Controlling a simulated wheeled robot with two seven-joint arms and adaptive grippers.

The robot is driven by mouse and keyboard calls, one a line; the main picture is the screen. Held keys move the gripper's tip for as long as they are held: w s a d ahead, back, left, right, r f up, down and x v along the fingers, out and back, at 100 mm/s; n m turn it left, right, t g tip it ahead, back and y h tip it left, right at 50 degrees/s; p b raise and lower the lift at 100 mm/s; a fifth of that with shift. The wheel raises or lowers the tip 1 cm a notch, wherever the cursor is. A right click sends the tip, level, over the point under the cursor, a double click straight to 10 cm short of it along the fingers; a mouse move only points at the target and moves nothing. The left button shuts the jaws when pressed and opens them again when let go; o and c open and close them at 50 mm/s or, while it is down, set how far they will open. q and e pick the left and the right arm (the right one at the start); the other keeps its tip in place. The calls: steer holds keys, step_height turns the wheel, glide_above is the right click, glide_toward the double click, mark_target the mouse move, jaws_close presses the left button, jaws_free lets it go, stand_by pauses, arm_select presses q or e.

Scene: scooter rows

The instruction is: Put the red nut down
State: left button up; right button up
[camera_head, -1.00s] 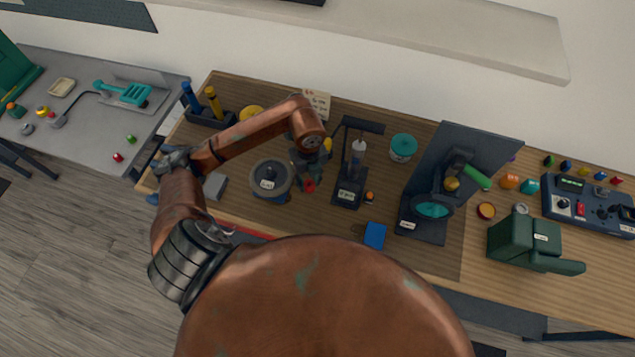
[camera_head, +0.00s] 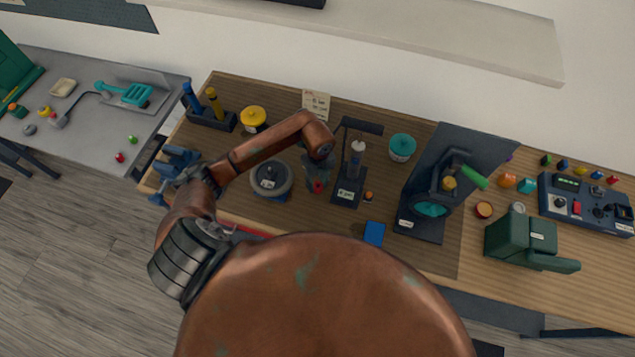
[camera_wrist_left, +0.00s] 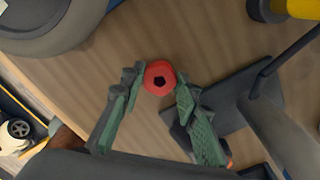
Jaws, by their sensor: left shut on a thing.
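The red nut (camera_wrist_left: 159,78) is a small red piece with a dark hole. In the left wrist view it sits between the fingertips of my left gripper (camera_wrist_left: 157,82), which is shut on it. In the head view the nut (camera_head: 318,187) shows as a red spot under my left gripper (camera_head: 318,178), over the brown mat between the round grey pot and the black stand. I cannot tell whether the nut touches the surface. My right gripper is not in view.
A yellow-lidded jar (camera_head: 253,118) stands behind. A blue block (camera_head: 374,234) lies front right. Some mat in front of the gripper is bare.

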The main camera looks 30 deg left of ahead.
arm_select(q)
steer(key=shift+f, duration=0.15)
steer(key=o, duration=1)
steer(key=shift+r, duration=0.4)
step_height(320, 180, up, 12)
steer(key=b, duration=0.1)
steer(key=shift+f+b, duration=0.2)
steer(key=shift+b, duration=0.1)
steer(key=shift+w+f, duration=0.1)
